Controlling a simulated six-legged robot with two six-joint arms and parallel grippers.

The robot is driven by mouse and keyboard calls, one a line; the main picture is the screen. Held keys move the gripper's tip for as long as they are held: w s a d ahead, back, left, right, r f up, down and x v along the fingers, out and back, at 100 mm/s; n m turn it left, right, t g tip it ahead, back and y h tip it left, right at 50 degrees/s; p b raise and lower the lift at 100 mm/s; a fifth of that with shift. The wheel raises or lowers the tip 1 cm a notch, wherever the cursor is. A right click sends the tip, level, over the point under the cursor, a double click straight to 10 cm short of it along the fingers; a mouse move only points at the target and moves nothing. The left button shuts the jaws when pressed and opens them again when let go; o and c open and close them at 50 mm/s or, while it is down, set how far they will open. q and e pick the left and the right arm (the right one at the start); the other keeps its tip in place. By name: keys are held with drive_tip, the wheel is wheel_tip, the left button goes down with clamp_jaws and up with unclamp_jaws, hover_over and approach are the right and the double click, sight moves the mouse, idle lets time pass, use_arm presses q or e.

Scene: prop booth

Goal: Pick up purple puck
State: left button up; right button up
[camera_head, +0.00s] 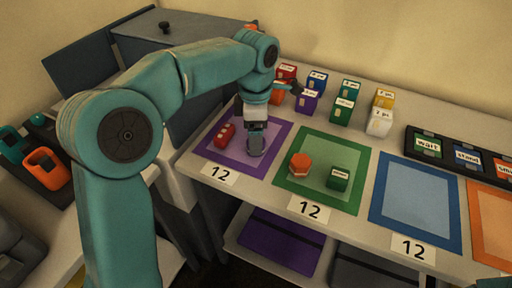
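My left arm comes in from the left, and its gripper (255,146) points down over the purple mat (279,137) at the mat's right half. The fingers are small and seen from above, so I cannot tell whether they are open or shut, or whether anything is between them. No purple puck shows clearly; the spot under the gripper is hidden. A red block (225,135) lies on the mat left of the gripper. An orange hexagonal puck (300,163) and a green block (338,179) sit on the green mat (330,146). My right gripper is not in view.
Labelled blocks stand at the back, including a purple block (307,101) and a white block (379,122). A black card tray (447,157) is at the right. The blue mat (416,207) is clear. A purple bin (281,240) sits below the table.

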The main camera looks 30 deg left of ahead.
use_arm(q)
wheel_tip(320, 180, down, 2)
drive_tip(key=shift+w+f, duration=0.15)
drive_tip(key=shift+f, duration=0.1)
drive_tip(key=shift+r, duration=0.1)
drive_tip(key=shift+c, duration=0.3)
drive_tip(key=c, duration=1)
drive_tip(key=shift+c, duration=0.5)
drive_tip(key=shift+r, duration=0.1)
